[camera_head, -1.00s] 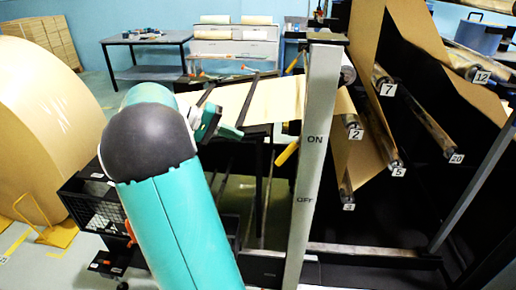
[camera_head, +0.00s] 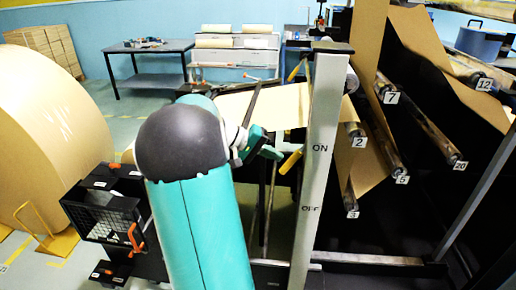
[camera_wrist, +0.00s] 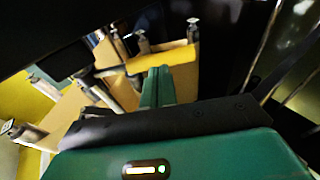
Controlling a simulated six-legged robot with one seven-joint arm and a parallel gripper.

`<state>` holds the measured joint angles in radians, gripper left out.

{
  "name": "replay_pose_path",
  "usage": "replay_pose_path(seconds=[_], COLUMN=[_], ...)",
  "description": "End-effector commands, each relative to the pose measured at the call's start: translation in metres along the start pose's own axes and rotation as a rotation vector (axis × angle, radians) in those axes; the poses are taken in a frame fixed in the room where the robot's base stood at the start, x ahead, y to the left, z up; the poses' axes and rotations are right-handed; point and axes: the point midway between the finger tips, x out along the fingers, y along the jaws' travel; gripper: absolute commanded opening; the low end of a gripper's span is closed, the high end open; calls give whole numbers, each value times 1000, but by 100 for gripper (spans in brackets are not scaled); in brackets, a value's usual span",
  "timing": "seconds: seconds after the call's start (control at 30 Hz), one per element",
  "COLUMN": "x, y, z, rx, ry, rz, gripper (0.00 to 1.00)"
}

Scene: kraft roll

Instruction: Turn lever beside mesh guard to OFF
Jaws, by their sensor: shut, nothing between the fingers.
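A white post (camera_head: 315,170) carries the word ON above the word OFF. A yellow lever handle (camera_head: 290,162) slants down to the left from behind the post, about level with ON. A black box with a mesh front (camera_head: 112,228) stands at the lower left, with an orange handle (camera_head: 132,236) at its right side. I cannot tell which of the two handles the task means. My gripper (camera_head: 274,153) is shut and empty, just left of the yellow handle and apparently close to it. Its green fingers also show in the wrist view (camera_wrist: 157,85). Contact cannot be made out.
Kraft paper web (camera_head: 265,108) runs behind my gripper. Numbered rollers (camera_head: 400,150) fill the right side. A large kraft roll (camera_head: 50,140) stands at the left. A dark table (camera_head: 150,62) is at the back, with open floor before it.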

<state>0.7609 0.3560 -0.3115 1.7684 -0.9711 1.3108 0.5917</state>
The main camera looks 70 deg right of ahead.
Motion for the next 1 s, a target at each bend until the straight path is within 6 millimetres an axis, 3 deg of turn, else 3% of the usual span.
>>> replay_pose_path(seconds=[0.2,0.57,1.0], x=[19,20,38], y=[-2,-2,-7], z=[0,0,3], rx=[-1,-2,-29], ry=[0,1,1], rz=[0,2,142], gripper=[0,0,0])
